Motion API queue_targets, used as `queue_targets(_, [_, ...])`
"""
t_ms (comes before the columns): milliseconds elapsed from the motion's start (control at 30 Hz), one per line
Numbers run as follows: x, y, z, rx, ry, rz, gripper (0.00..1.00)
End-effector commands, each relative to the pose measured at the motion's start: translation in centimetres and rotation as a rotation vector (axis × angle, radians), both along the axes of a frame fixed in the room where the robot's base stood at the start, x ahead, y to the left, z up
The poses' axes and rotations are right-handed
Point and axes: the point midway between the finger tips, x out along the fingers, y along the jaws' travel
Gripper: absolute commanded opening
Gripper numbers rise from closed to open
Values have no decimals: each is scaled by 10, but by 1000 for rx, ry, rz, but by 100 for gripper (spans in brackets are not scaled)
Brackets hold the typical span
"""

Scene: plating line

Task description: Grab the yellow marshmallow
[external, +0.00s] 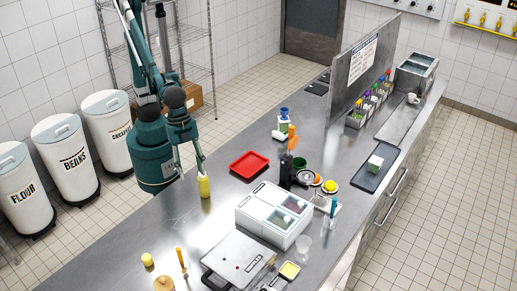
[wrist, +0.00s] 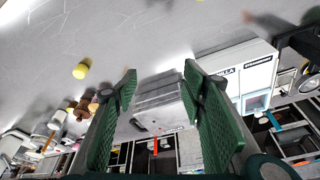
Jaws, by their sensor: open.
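The yellow marshmallow (external: 147,259) is a small, pale yellow, rounded cylinder on the steel counter, near the front left in the external view. It also shows in the wrist view (wrist: 81,70), left of my fingers and apart from them. My gripper (external: 190,160) is at the counter's left side in the external view, well behind the marshmallow. In the wrist view, its two green fingers (wrist: 160,72) are spread wide with nothing held between them. Nothing hides the marshmallow.
A brown item (external: 163,284) and an orange-handled tool (external: 181,261) are near the marshmallow.

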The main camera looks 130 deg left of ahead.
Motion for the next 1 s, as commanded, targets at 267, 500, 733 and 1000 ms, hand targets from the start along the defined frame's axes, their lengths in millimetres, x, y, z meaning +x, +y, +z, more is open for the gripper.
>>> queue_targets(267, [21, -60, -4, 24, 48, -72, 41])
queue_targets(500, [33, -112, -16, 48, 89, -133, 41])
queue_targets(733, [40, -163, -31, 71, 126, -191, 41])
queue_targets(1000, [41, -223, -54, 102, 169, -258, 41])
